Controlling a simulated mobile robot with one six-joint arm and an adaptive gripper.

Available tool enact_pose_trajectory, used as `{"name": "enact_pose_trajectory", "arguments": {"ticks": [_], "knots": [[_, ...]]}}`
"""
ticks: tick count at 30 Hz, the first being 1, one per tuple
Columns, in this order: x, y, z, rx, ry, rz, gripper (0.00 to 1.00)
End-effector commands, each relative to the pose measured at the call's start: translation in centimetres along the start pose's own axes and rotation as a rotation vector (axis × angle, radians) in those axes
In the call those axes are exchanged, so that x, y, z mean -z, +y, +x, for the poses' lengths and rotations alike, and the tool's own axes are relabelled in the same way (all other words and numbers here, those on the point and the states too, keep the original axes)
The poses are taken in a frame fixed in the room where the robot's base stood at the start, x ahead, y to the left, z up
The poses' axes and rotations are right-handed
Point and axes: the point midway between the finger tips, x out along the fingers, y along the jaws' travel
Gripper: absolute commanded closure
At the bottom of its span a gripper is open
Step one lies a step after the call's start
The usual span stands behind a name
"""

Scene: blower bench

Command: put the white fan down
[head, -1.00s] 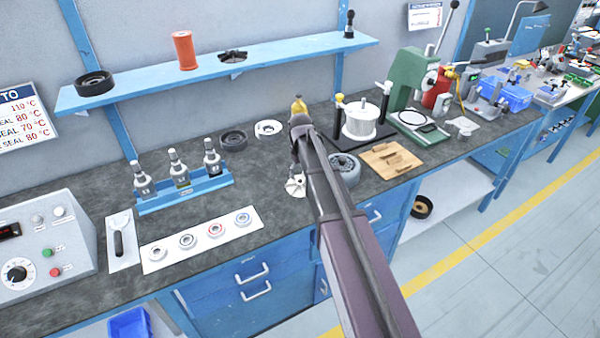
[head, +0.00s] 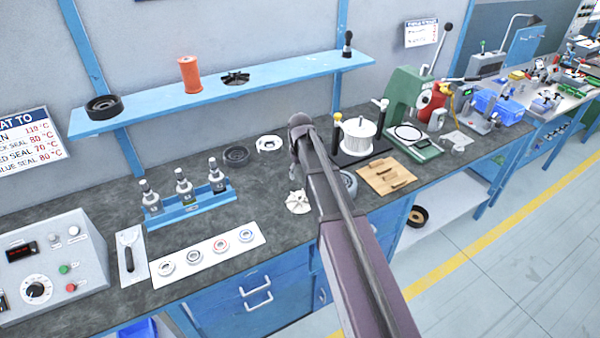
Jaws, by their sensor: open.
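The white fan (head: 298,202), a small bladed wheel, lies on the dark bench top (head: 240,185) in the head view, just below the end of my arm. My gripper (head: 294,174) is small and partly hidden by my arm. It is open and appears to be above and slightly behind the fan, with no contact visible. I see nothing in it.
A grey wheel (head: 348,182) sits close to the right, partly behind my arm. Left are a blue rack (head: 190,208) with bottles and a white strip (head: 208,251) with several rings. A black ring (head: 236,155) and white ring (head: 269,144) lie behind.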

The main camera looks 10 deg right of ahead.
Motion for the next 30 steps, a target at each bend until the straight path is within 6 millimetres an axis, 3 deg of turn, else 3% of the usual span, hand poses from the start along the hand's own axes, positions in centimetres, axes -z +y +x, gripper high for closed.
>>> {"name": "enact_pose_trajectory", "arguments": {"ticks": [1, 9, 30], "knots": [[0.0, 0.0, -0.8, 0.000, 0.000, 0.000, 0.27], [0.0, 0.0, -2.2, 0.000, 0.000, 0.000, 0.27], [0.0, 0.0, -2.4, 0.000, 0.000, -0.001, 0.27]]}}
